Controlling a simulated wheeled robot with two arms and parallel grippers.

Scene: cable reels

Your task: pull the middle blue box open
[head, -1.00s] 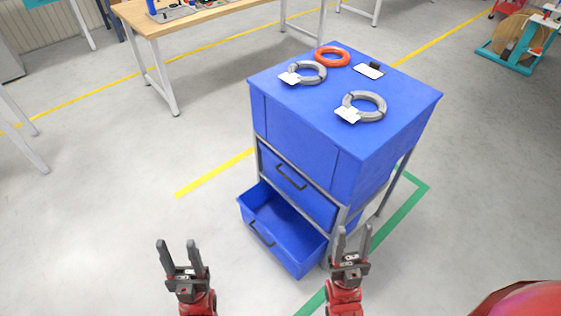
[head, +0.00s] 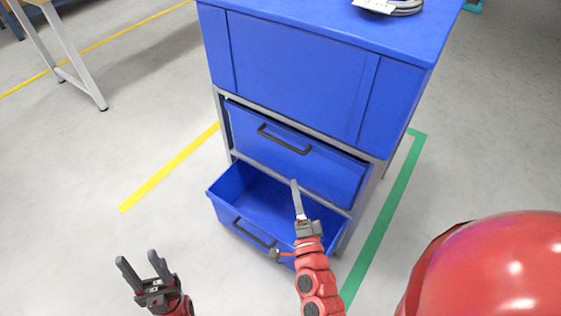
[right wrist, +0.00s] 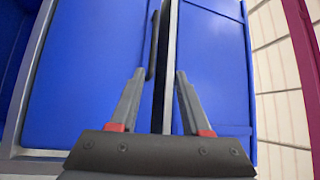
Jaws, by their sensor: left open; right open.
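The middle blue box (head: 318,166) sits in the cabinet frame below a plain blue upper panel. Its black handle (head: 285,139) runs across its upper front, and it looks shut or nearly so. My right gripper (head: 297,188) is in front of the box, below the handle in the head view, turned so one finger shows. In the right wrist view its jaws (right wrist: 160,74) are open, with the handle (right wrist: 154,45) just ahead of the gap, nearer the left fingertip; they do not grip it. My left gripper (head: 137,258) is open and empty, low at the left over the floor.
The lower blue box (head: 222,198) is pulled out and looks empty, beneath my right gripper. A grey cable ring with a white tag (head: 375,5) lies on the cabinet top. A table leg (head: 75,55) stands at the far left.

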